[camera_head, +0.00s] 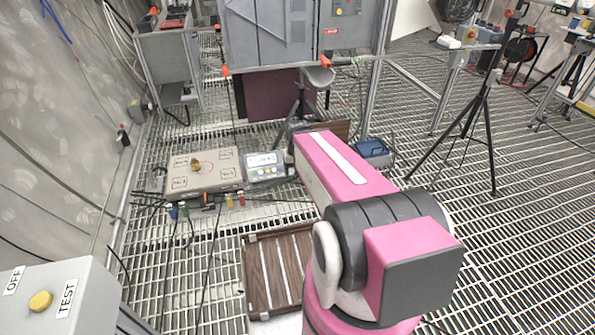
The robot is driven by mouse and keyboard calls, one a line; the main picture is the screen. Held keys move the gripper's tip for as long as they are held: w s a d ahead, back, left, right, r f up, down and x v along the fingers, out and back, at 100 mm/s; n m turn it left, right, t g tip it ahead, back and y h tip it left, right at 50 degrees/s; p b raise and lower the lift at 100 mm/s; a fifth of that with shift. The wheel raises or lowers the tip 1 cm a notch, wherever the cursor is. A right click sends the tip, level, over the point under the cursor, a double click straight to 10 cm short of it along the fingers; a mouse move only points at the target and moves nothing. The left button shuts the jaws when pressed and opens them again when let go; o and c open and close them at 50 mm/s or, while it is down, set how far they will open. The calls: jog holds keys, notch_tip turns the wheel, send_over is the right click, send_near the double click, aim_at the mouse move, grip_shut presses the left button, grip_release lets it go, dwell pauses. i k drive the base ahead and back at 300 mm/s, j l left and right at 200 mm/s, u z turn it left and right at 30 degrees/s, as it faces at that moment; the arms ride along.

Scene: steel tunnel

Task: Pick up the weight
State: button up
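A small brass-coloured piece (196,164), which looks like the weight, stands on a flat pale platform (228,158) left of the middle. The platform has printed labels and a circle outline on top. A display unit (265,167) with a lit screen sits against the platform's right side. My pink and dark arm reaches from the lower right towards the middle, to the right of the display. My gripper does not show; the arm hides that area or it lies out of sight. The weight stands free with nothing touching it.
A wooden slatted tray (260,295) lies on the grated floor in front of the platform. A grey box with a yellow button (40,301) is at the lower left. Cables hang from the platform's front. A black tripod (480,120) stands right; a grey cabinet (270,35) is behind.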

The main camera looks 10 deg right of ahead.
aim_at(195, 164)
jog(key=i+j, duration=0.45)
jog(key=i, duration=0.2)
jog(key=i+j, duration=0.45)
jog(key=i, duration=0.15)
